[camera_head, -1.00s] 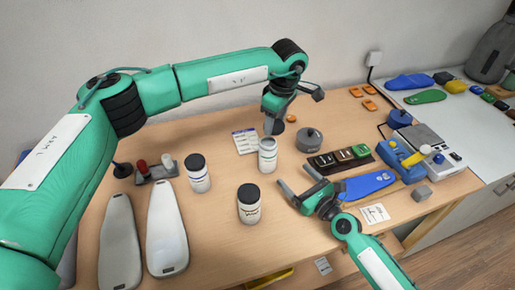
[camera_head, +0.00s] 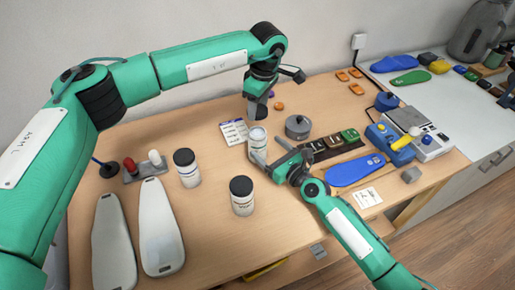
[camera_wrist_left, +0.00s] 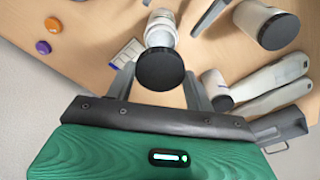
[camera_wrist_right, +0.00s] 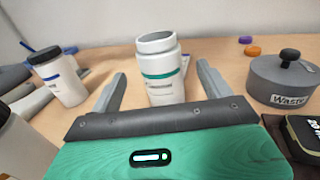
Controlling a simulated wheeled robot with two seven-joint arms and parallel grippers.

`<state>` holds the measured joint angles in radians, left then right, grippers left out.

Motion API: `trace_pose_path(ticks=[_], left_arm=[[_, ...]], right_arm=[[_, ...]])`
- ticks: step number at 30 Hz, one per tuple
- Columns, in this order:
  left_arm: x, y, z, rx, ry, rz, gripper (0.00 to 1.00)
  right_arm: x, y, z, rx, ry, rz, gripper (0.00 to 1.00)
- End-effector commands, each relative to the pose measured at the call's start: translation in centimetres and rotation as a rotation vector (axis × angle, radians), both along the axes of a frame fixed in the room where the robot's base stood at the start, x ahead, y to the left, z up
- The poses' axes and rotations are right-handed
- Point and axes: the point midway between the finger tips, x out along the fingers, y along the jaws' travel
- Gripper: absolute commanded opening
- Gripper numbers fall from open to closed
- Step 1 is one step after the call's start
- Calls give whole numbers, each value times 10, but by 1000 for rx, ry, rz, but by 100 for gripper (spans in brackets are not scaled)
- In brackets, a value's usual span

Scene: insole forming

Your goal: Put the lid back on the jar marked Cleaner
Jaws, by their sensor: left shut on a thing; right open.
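An open white jar (camera_head: 257,137) with a green band stands upright near the table's middle; it also shows in the right wrist view (camera_wrist_right: 162,75). Its label is too small to read. My left gripper (camera_head: 257,110) is shut on a black round lid (camera_wrist_left: 161,69), held above and behind the jar, apart from it. My right gripper (camera_wrist_right: 161,75) is open, low beside the jar. Its fingers appear on either side of the jar in the right wrist view, without visible grip.
Two black-lidded jars (camera_head: 187,168) (camera_head: 242,196) stand to the left and front. A grey Waste pot (camera_head: 298,127) stands to the right. A card (camera_head: 234,131) lies behind the open jar.

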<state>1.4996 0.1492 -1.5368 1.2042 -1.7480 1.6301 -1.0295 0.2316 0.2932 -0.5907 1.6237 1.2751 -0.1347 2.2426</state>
Motion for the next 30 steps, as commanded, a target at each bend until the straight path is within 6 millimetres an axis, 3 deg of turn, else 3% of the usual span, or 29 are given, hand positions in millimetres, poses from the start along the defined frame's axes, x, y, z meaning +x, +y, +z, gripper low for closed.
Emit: trace_pose_path(ticks=[9, 24, 25, 30], left_arm=[[0, 0, 0, 0, 0, 0, 33], [0, 0, 0, 0, 0, 0, 33], [0, 0, 0, 0, 0, 0, 33], [0, 0, 0, 0, 0, 0, 33]], right_arm=[[36, 29, 1, 0, -1, 0, 80], [45, 37, 0, -1, -1, 0, 80], [45, 37, 0, -1, -1, 0, 78], [45, 37, 0, -1, -1, 0, 45]])
